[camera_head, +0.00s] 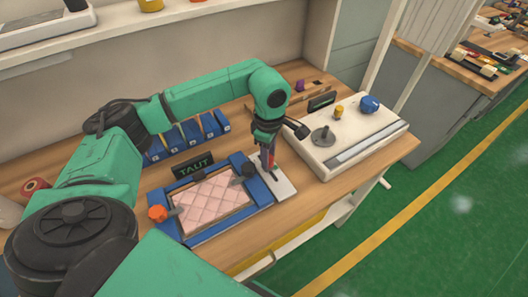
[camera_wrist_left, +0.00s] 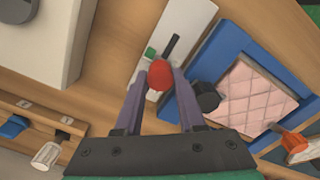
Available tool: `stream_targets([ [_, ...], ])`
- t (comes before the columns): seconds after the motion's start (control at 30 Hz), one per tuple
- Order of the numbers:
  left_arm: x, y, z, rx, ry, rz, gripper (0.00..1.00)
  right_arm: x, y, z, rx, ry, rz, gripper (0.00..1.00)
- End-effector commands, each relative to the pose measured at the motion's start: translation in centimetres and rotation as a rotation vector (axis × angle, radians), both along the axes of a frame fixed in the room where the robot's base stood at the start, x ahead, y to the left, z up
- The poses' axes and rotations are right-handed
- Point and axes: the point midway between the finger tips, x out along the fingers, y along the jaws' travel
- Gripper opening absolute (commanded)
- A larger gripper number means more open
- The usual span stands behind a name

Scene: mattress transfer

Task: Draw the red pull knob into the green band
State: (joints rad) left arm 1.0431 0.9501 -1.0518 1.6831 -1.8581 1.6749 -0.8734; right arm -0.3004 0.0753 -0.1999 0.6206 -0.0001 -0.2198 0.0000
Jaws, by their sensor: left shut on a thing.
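In the left wrist view the red pull knob (camera_wrist_left: 158,75) sits between the two fingers of my left gripper (camera_wrist_left: 160,78), which is shut on it. A small green patch (camera_wrist_left: 150,53), perhaps the green band, shows just beyond the knob on a white plate (camera_wrist_left: 183,22), beside a dark bar (camera_wrist_left: 172,46). I cannot tell whether the knob lies within the band. In the head view my left gripper (camera_head: 266,160) points down over the white plate (camera_head: 284,187), at the right of the blue frame; the fingers mostly hide the knob. My right gripper is not in view.
The blue frame (camera_head: 181,232) holds a pink quilted pad (camera_head: 212,203), with an orange knob (camera_head: 157,213) and a black knob (camera_head: 249,169) on its edges. A sign (camera_head: 193,167) behind reads "TAUT". A white console (camera_head: 345,153) stands right; blue bins (camera_head: 208,124) stand behind.

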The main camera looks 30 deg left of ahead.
Motion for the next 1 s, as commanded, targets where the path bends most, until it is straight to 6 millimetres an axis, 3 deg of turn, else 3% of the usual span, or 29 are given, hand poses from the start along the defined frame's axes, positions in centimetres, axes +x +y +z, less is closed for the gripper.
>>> stream_targets([
  [0.3, -0.1, -0.3, 0.3, -0.002, -0.004, -0.001, 0.00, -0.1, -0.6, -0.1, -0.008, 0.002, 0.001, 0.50],
  [0.33, -0.1, -0.3, 0.3, -0.002, -0.004, -0.001, 0.50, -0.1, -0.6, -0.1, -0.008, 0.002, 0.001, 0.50],
  [0.4, -0.1, -0.3, 0.2, -0.001, -0.004, -0.001, 0.69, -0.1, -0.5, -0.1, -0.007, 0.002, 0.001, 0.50],
  [0.77, -0.1, -0.3, 0.5, 0.000, -0.003, -0.001, 0.69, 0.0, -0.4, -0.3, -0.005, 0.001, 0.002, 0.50],
  [0.87, 0.0, -0.3, 1.7, -0.001, -0.005, -0.001, 0.69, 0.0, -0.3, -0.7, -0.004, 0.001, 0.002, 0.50],
  [1.0, 0.0, -0.3, 5.1, -0.001, -0.008, -0.001, 0.69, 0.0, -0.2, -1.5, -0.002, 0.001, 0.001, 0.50],
])
